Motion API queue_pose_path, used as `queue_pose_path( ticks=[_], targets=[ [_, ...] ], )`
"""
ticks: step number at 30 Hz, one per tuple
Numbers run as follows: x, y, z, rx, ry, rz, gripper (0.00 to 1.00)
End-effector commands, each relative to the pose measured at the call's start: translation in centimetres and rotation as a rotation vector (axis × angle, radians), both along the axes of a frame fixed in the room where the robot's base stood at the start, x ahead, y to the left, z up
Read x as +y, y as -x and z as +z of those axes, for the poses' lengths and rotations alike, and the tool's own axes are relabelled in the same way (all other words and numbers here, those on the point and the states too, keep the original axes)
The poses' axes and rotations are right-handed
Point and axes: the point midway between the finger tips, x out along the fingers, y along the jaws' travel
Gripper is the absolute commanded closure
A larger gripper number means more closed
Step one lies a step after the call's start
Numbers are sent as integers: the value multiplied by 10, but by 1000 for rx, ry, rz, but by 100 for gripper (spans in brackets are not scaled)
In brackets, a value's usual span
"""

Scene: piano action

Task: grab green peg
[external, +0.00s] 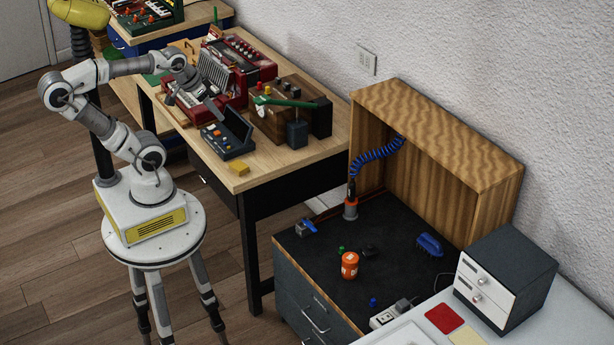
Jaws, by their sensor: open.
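My gripper (209,103) is open over the wooden workbench, close to a red instrument with a row of pale keys (214,72). Its fingers are small here, and I see nothing held between them. I cannot identify a green peg for sure. A long green piece (285,102) lies across the top of a brown wooden box (268,120), to the right of my gripper and apart from it. A small green object (340,250) lies on the dark desk at the lower right, far from my gripper. Small parts near the keys are too small to tell.
A dark open case (229,139) and a yellow block (239,169) are near the workbench's front edge. A dark block (296,133) stands by the wooden box. The bench's front right is clear.

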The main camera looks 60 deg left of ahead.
Motion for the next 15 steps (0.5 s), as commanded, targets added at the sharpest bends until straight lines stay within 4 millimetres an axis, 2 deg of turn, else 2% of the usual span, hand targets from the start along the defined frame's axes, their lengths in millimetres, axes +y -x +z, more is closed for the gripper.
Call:
queue_pose_path(
  ticks=[8,11,15],
  targets=[
    [-2,-5,-5,-2,5,-4,43],
    [-9,-22,-18,-14,22,-12,43],
    [-27,-61,-49,-49,64,-29,43]
  ],
)
